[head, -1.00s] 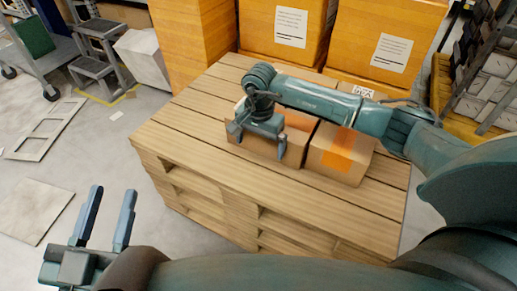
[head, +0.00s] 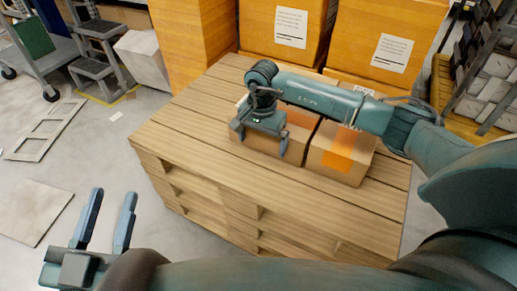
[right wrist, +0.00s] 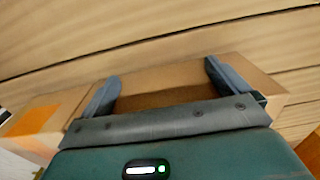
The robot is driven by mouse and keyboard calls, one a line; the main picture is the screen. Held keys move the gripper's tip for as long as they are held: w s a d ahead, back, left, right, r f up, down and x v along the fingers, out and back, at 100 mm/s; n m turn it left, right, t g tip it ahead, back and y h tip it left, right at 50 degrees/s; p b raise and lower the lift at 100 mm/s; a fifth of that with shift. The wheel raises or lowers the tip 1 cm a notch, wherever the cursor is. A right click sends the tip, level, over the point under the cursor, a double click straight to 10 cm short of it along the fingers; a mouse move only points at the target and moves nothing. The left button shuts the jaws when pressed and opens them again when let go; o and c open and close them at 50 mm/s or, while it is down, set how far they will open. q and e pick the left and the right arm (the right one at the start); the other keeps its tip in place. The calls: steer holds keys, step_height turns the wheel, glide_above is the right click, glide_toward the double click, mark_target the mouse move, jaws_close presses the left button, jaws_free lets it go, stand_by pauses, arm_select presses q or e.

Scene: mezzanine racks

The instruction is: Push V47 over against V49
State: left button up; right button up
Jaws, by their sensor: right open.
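Two cardboard boxes sit side by side on a wooden pallet stack (head: 200,130). No V47 or V49 marking is readable. The left box (head: 262,150) has my right gripper (head: 265,143) at it, fingers apart, pointing down over its near side. In the right wrist view, this box (right wrist: 185,75) shows between and beyond the open fingers. The right box (head: 338,160) has an orange patch. A narrow dark gap shows between the boxes; whether they touch at any point is unclear. My right arm hides their back parts. My left gripper (head: 113,222) is open and empty, away from the pallet.
Large orange-yellow crates (head: 290,25) with white labels stand behind the pallet. A rack (head: 490,80) stands at the right, a step stool (head: 95,50) and cart at upper left. The pallet top is bare left of the boxes.

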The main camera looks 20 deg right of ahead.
arm_select(q)
steer(key=shift+f+b, duration=0.3)
arm_select(e)
steer(key=shift+w+d, duration=0.4)
steer(key=shift+d, duration=0.2)
steer(key=shift+s+a, duration=0.1)
steer(key=shift+s+a+r+p, duration=0.1)
steer(key=shift+s+a+p, duration=0.7)
steer(key=shift+a, duration=0.35)
arm_select(q)
steer(key=a+y+p, duration=0.1)
steer(key=p, duration=0.3)
steer(key=g+y+p, duration=0.1)
steer(key=p, duration=0.3)
steer(key=shift+s+a+r+g+y, duration=0.1)
steer(key=shift+a+r+g+y, duration=0.2)
steer(key=shift+a+r, duration=0.1)
arm_select(e)
step_height(320, 180, up, 13)
